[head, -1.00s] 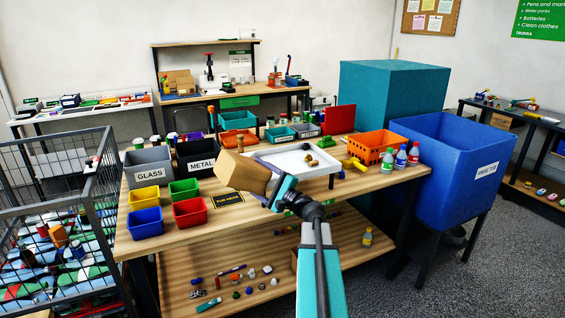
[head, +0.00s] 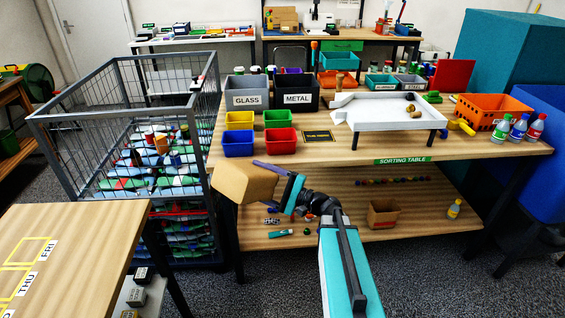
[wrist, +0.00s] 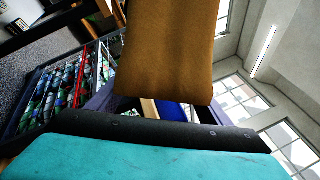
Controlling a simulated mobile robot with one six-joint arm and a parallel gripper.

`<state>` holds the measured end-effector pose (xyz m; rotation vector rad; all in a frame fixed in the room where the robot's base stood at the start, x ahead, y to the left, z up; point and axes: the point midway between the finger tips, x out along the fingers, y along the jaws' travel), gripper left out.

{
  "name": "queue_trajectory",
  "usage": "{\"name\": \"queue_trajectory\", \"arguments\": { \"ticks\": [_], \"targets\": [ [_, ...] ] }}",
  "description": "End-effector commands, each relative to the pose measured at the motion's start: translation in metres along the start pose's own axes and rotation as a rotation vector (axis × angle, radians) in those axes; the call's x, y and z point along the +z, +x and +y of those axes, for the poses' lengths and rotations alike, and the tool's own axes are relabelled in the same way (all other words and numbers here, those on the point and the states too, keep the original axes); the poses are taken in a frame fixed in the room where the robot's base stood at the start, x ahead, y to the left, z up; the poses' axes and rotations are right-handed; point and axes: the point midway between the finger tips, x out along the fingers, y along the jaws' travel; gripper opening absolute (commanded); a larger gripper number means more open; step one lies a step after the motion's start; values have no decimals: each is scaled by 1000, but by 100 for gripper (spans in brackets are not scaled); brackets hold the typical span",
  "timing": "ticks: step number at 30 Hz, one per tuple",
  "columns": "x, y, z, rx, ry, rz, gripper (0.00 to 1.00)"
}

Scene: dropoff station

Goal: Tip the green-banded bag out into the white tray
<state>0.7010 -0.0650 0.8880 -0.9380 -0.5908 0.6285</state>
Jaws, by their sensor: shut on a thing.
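My gripper (head: 282,182) is shut on a plain brown bag (head: 243,182). It holds the bag tilted in front of the sorting table, near the wire cage. In the wrist view the brown bag (wrist: 170,50) stands up beyond the jaws. No green band shows on its visible faces, and its mouth cannot be made out. The white tray (head: 385,122) stands on short legs on the sorting table, up and right of my gripper and apart from the bag. A few small brown lumps lie in the tray.
A wire cage (head: 60,135) of bottles stands at left. A wooden table (head: 75,250) marked with days is at lower left. On the sorting table (head: 350,150) are coloured bins, GLASS (head: 247,98) and METAL (head: 297,98) bins, an orange crate (head: 490,112) and bottles.

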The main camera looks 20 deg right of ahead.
Motion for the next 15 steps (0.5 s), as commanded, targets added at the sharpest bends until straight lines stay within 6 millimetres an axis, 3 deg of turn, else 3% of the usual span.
{"name": "queue_trajectory", "arguments": {
  "ticks": [1, 6, 15],
  "targets": [
    [9, 6, 16, 14, 7, -29, 41],
    [30, 19, 46, 46, 23, -97, 41],
    [39, 23, 57, 59, 28, -124, 41]
  ]
}}
